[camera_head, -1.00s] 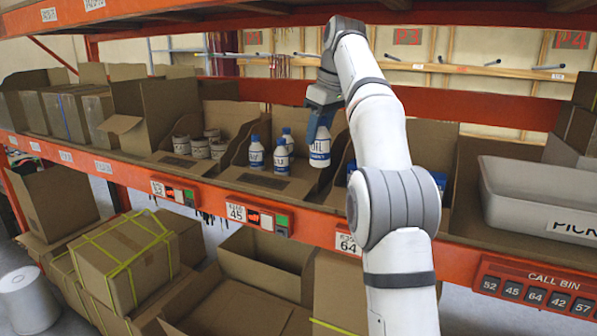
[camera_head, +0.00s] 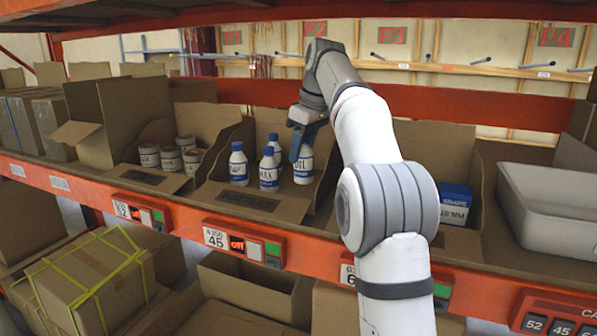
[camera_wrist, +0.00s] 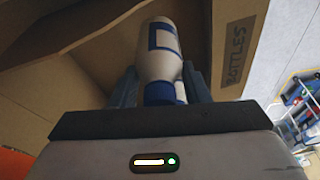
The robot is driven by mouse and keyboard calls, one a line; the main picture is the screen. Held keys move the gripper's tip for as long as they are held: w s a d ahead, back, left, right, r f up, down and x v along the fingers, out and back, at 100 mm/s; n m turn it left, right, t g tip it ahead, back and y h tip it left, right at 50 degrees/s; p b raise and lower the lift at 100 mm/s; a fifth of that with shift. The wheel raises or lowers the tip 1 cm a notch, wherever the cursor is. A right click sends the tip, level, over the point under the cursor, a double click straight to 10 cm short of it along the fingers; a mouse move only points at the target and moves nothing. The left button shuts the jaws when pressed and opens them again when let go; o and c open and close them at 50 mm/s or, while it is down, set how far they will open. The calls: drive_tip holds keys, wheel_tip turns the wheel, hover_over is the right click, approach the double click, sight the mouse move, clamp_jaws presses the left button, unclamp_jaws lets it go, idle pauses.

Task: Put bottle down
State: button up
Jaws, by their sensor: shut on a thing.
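My gripper (camera_head: 303,135) points down over a cardboard bin and is shut on a white bottle (camera_head: 304,167) with a blue label reading "OIL". In the wrist view the bottle (camera_wrist: 160,55) is between the two fingers (camera_wrist: 160,90), its blue cap end nearest the gripper. It looks upright, beside several similar blue-capped bottles, such as the front one (camera_head: 268,172) and the left one (camera_head: 238,165). Its base is near the level of theirs; whether it touches the bin floor I cannot tell.
The bottle bin (camera_head: 250,203) sits above the label 45 (camera_head: 216,238). Cans (camera_head: 171,159) stand in the bin to the left. A blue box (camera_head: 455,205) and a grey tote (camera_head: 545,200) are on the right. An orange beam (camera_head: 270,95) runs behind.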

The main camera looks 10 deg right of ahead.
sight(302, 164)
drive_tip(key=shift+f+b, duration=0.35)
drive_tip(key=shift+f, duration=1.55)
drive_tip(key=shift+s, duration=0.1)
drive_tip(key=o, duration=1.1)
drive_tip(key=shift+f, duration=0.1)
drive_tip(key=p+v, duration=0.3)
drive_tip(key=v, duration=0.9)
